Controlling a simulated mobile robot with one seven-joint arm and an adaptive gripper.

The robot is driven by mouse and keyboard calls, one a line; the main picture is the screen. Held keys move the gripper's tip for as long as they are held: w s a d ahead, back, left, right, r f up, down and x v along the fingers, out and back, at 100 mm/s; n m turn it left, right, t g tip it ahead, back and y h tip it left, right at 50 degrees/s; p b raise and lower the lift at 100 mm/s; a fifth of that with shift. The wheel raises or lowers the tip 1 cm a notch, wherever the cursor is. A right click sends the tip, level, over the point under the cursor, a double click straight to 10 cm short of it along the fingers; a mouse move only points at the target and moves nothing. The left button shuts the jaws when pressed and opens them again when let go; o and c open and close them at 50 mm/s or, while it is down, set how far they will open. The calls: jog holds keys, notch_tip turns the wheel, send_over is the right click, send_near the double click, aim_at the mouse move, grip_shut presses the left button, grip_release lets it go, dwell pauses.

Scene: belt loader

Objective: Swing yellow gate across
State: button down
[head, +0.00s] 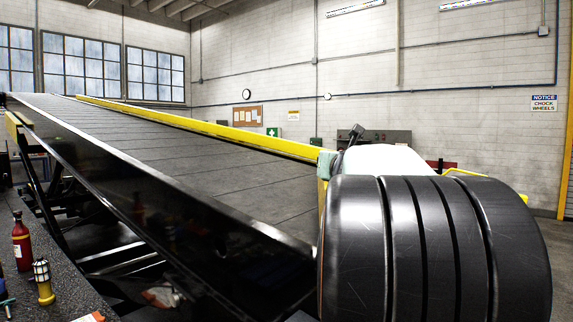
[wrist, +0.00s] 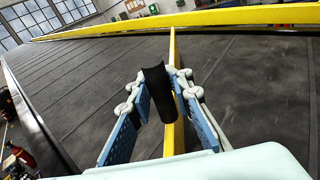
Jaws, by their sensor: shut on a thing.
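The yellow gate shows in the wrist view as a narrow yellow bar (wrist: 173,60) running from the rail down toward my gripper, above the dark belt. A black cylindrical grip (wrist: 158,92) stands beside the bar, between my fingers. My gripper (wrist: 160,85) has blue-padded fingers on both sides of this grip and is shut on it. In the head view my arm hides most of the gate and the gripper.
The sloping belt (head: 190,135) fills the middle, with a yellow side rail (head: 200,125) along its far edge. At lower left, a red bottle (head: 21,243) and a yellow lamp-like object (head: 43,285) stand on a dark surface. The belt looks clear.

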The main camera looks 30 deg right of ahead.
jog(key=s+d+f+m+g+h, duration=0.1)
jog(key=s+d, duration=0.4)
jog(key=s, duration=0.2)
jog(key=shift+s+d+f+m+h+b, duration=0.15)
jog(key=shift+d+f+m+h+b, duration=0.2)
jog(key=shift+h+b, duration=0.1)
jog(key=c, duration=2.2)
grip_release()
jog(key=o, duration=0.4)
jog(key=shift+a+r, duration=0.15)
jog(key=shift+a, duration=0.15)
jog(key=shift+d, duration=0.1)
jog(key=shift+s+d+r, duration=0.1)
